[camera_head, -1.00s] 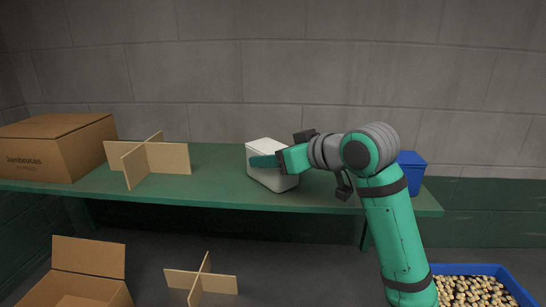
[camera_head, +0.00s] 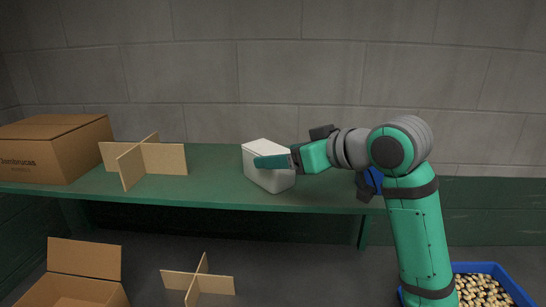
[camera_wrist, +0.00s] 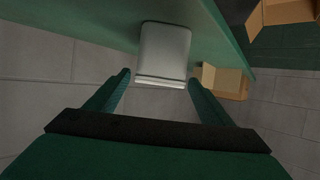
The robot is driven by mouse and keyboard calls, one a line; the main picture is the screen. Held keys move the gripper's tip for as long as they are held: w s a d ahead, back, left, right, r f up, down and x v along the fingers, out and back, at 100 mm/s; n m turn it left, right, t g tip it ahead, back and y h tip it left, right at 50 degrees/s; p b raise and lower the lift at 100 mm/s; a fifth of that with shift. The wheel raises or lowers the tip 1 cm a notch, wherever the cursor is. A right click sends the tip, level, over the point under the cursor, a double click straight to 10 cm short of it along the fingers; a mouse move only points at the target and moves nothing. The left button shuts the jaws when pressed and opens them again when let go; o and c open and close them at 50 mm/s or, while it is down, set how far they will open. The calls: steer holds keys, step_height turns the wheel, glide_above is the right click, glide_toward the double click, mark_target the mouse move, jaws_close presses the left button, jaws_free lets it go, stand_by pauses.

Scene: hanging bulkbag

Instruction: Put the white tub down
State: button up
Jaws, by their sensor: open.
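The white tub (camera_head: 268,180) stands upright on the green bench (camera_head: 215,200), a little right of the bench's middle in the head view. My gripper (camera_head: 262,162) is open at the tub's right, and one finger shows in front of the tub's upper part. In the wrist view the tub (camera_wrist: 163,52) lies ahead of my gripper (camera_wrist: 157,82). The two fingers are spread wider than the tub there, with their tips near its closest edge and a gap on each side. The finger behind the tub is hidden in the head view.
A closed cardboard box (camera_head: 60,148) and a cardboard divider (camera_head: 160,158) stand on the bench at the left. An open carton (camera_head: 85,262) and another divider (camera_head: 198,282) are below. A blue tray (camera_head: 520,296) holds pale pieces.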

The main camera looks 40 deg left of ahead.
steer(key=v, duration=0.6)
steer(key=shift+d, duration=0.3)
steer(key=shift+r, duration=0.1)
steer(key=shift+s+a, duration=0.1)
steer(key=shift+s, duration=0.05)
